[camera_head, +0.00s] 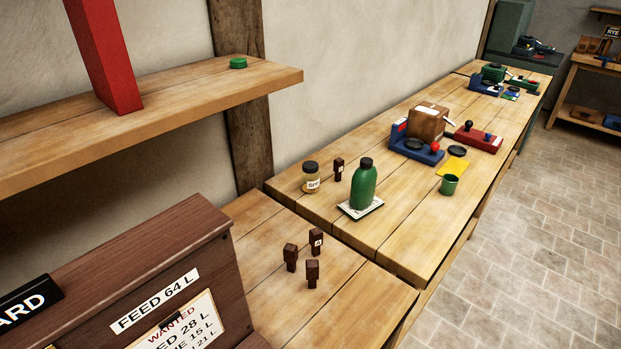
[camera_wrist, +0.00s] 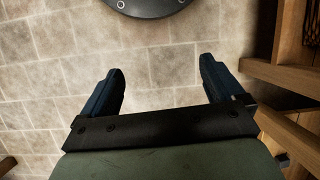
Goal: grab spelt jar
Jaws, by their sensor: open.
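The spelt jar (camera_head: 311,177) is a small clear jar with tan contents, a dark lid and a white label that begins "Spe". It stands upright on the wooden bench near the wall in the head view. My gripper (camera_wrist: 160,90) shows only in the wrist view. Its two dark blue fingers are spread apart with nothing between them, above the tiled floor. The jar is not in the wrist view, so I cannot tell the distance between them.
A green bottle (camera_head: 363,186) stands on a white card (camera_head: 360,209) right of the jar. A small dark brown peg (camera_head: 338,168) stands just beside the jar. Several similar pegs stand on the nearer bench. A wooden shelf (camera_head: 190,92) juts out at the upper left.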

